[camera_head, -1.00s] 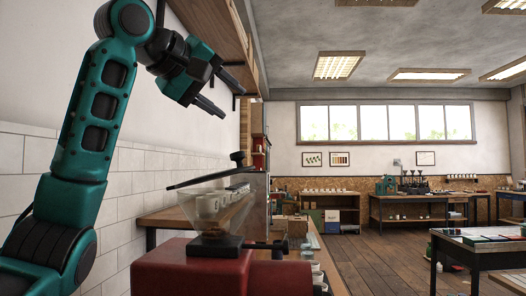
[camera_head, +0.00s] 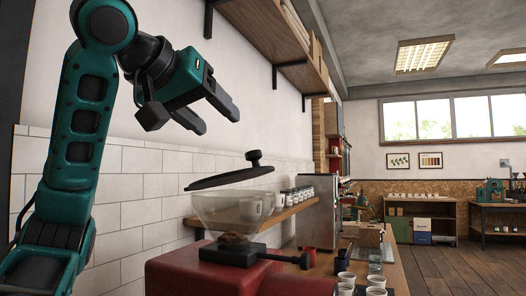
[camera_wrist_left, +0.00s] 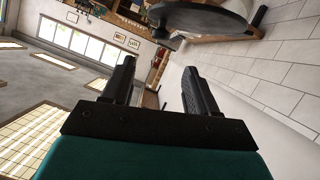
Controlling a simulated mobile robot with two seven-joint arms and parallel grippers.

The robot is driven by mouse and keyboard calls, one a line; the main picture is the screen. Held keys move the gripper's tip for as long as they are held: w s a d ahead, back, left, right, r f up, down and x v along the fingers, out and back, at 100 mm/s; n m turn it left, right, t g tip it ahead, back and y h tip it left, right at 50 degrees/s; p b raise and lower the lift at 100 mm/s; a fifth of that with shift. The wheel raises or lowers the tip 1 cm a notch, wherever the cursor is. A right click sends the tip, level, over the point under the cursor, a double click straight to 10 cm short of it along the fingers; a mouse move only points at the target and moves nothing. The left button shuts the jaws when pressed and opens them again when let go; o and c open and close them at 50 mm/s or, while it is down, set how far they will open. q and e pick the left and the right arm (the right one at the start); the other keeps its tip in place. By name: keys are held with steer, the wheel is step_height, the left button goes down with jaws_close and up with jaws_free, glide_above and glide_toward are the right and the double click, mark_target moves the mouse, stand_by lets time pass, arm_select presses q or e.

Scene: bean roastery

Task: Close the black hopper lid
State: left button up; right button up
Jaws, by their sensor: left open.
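The black hopper lid (camera_head: 226,178) is a flat disc with a knob (camera_head: 254,158) on top. In the head view it is tilted over the clear hopper (camera_head: 218,212), its right side higher, with a gap between lid and rim. Some brown beans show low in the hopper, which sits on a red machine (camera_head: 190,272). My left gripper (camera_head: 221,118) is above the lid and a little to its left, apart from it, with its two fingers spread and empty. In the left wrist view the lid (camera_wrist_left: 205,18) shows beyond the fingers at the top. My right gripper is not in view.
A wooden shelf (camera_head: 265,35) on brackets is on the wall to the right of my left gripper. Behind the hopper, white cups stand on a lower wooden ledge (camera_head: 290,213). More cups (camera_head: 346,280) stand on the counter at the right.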

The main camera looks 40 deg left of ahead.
arm_select(q)
steer(key=b+x, duration=0.1)
steer(key=x, duration=1.1)
steer(key=shift+w+a+f, duration=0.1)
steer(key=shift+w+f, duration=0.05)
steer(key=shift+w, duration=0.1)
jaws_close()
